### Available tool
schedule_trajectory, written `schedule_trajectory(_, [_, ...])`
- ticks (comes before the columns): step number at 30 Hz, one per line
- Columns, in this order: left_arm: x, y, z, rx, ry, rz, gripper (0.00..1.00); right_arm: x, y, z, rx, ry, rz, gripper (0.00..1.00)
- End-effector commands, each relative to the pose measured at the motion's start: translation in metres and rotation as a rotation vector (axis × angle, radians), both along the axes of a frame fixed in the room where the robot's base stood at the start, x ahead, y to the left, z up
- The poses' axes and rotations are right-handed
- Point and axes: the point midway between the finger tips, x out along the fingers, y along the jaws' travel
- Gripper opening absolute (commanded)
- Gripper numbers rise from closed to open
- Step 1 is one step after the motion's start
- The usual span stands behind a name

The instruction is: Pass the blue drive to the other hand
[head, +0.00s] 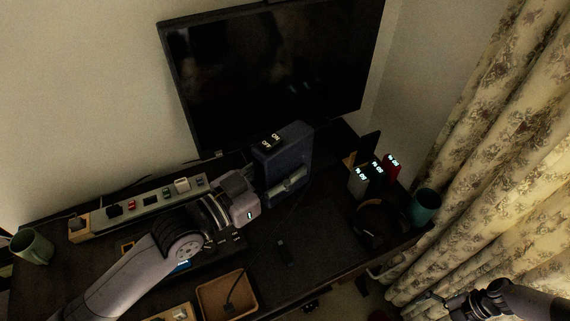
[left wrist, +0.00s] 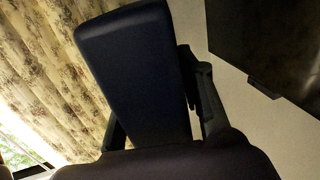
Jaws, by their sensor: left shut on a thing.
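The blue drive (head: 285,153) is a dark blue upright box with a switch marked ON and OFF at its top. It is in front of the monitor in the head view. My left gripper (head: 284,184) is shut on its lower part, with one finger across the near face. In the left wrist view the drive (left wrist: 135,70) stands up between the two fingers of the left gripper (left wrist: 160,112), one on each side. My right gripper (head: 440,298) is at the lower right, by the curtain, away from the drive; its fingers are too small and dark to read.
A monitor (head: 270,75) stands behind on the dark desk (head: 310,240). A power strip (head: 150,205) and a green mug (head: 32,247) are left. Lit boxes (head: 376,172), headphones (head: 380,225) and a teal cup (head: 425,206) are right. A brown tray (head: 207,300) is in front.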

Motion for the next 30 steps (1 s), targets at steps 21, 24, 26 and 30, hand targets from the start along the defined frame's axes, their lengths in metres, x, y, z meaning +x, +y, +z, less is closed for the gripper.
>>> schedule_trajectory(21, [0.0, 0.0, 0.003, -0.004, -0.004, 0.0, 0.0, -0.046, 0.134, -0.18, -0.282, 0.094, -1.434, 1.0])
schedule_trajectory(24, [0.0, 0.0, 0.002, -0.004, -0.004, 0.0, 0.0, -0.078, 0.154, -0.189, -0.326, 0.193, -1.505, 1.0])
schedule_trajectory(26, [0.0, 0.0, 0.002, -0.004, -0.004, 0.0, 0.0, -0.094, 0.165, -0.192, -0.345, 0.241, -1.535, 1.0])
schedule_trajectory(30, [0.0, 0.0, 0.002, -0.004, -0.004, 0.0, 0.0, -0.118, 0.181, -0.196, -0.375, 0.316, -1.576, 1.0])
